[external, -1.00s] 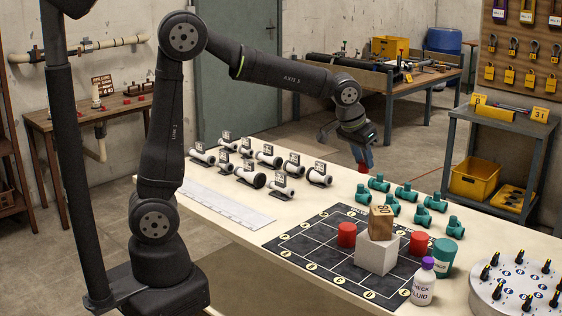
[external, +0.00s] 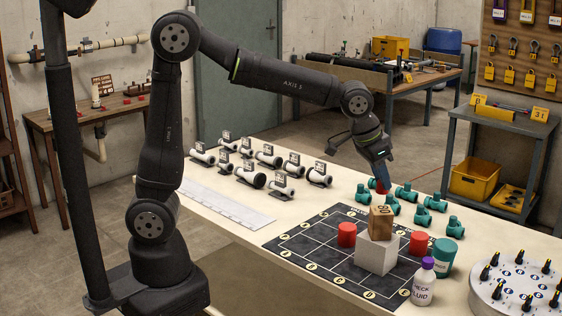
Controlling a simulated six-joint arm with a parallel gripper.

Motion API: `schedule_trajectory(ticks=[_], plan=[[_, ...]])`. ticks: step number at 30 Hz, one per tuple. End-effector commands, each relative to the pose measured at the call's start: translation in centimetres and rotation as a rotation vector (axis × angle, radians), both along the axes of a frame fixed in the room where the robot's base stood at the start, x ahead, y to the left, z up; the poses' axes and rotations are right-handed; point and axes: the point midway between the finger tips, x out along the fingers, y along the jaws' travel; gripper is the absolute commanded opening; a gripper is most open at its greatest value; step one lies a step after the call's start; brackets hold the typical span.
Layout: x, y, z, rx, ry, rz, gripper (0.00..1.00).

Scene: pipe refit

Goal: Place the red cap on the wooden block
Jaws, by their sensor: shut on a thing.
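My gripper (external: 381,180) points down behind the mat, above the teal pipe fittings at the table's far side. It is shut on a red cap (external: 381,187), of which only a small part shows below the fingers. The wooden block (external: 381,222) has dark markings and sits on top of a pale grey cube (external: 376,257) on the dark mat. The block's top is bare. My gripper is beyond the block in the picture, apart from it.
Two red cylinders (external: 347,234) (external: 418,243) stand on the dark mat (external: 310,250) on either side of the block. Several teal fittings (external: 433,201) lie behind. A teal container (external: 444,257) and a purple-capped white bottle (external: 424,282) stand close on the right.

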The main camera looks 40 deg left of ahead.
Motion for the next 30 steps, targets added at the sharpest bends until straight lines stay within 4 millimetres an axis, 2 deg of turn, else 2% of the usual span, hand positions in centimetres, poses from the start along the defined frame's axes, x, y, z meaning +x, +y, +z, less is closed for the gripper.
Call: schedule_trajectory(ticks=[3, 9, 14, 21, 30], plan=[[2.4, 1.1, -1.6, 0.002, 0.003, 0.005, 0.06], [4.5, 1.9, -2.9, 0.0, 0.0, 0.001, 0.06], [4.7, 2.0, -3.9, 0.001, 0.001, 0.0, 0.06], [4.7, 2.0, -7.0, 0.001, 0.0, 0.0, 0.06], [4.7, 2.0, -7.2, 0.0, -0.001, 0.0, 0.06]])
